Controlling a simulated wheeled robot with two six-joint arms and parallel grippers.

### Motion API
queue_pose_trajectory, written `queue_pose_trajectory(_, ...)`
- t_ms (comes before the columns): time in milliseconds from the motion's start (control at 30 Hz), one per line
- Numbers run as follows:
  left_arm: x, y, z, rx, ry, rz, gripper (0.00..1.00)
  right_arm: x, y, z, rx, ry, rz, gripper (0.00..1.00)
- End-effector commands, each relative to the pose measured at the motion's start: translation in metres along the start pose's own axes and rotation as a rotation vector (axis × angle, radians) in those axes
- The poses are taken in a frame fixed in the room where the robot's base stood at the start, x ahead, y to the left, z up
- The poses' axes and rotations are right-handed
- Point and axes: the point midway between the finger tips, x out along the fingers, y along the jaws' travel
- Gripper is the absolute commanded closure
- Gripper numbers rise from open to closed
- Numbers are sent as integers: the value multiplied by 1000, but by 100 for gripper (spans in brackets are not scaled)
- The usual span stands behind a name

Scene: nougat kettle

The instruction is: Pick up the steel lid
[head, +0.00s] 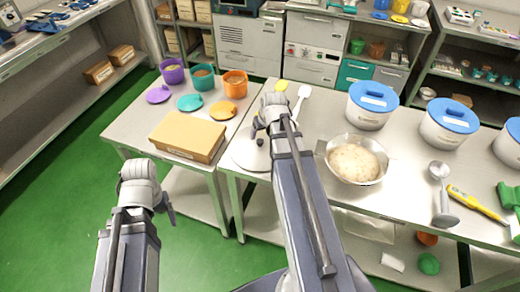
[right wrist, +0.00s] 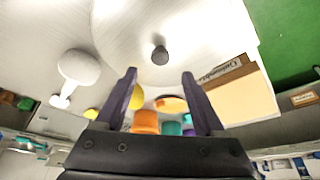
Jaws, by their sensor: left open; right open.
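The round steel lid (head: 246,154) lies flat on the steel table, partly covered by my right gripper in the head view. In the right wrist view the lid (right wrist: 125,35) fills the top middle, with its dark knob (right wrist: 160,55) standing up. My right gripper (head: 259,133) is open and empty above the lid. In the right wrist view the knob appears just beyond and between the spread fingertips (right wrist: 159,76), apart from them. My left gripper (head: 168,208) hangs over the green floor, empty, away from the lid.
A cardboard box (head: 188,136) sits left of the lid, with purple, teal and orange tubs behind it. A steel bowl of pale mass (head: 354,163) stands to the right. A white spatula (head: 302,96) lies behind. Blue-lidded tubs (head: 371,105) line the back right.

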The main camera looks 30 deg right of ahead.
Motion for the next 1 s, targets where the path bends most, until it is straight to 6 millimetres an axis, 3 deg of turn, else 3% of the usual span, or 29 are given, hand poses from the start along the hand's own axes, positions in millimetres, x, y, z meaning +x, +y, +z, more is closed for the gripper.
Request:
queue_pose_trajectory(33,8,1,0,0,0,0,21,8,0,1,0,0,0,29)
queue_pose_trajectory(367,16,2,-1,0,0,0,21,17,0,2,0,-1,0,29)
queue_pose_trajectory(700,54,5,-3,0,0,0,21,57,0,4,-1,-1,0,29)
queue_pose_trajectory(1000,55,5,-3,0,0,0,21,59,0,3,0,0,0,29)
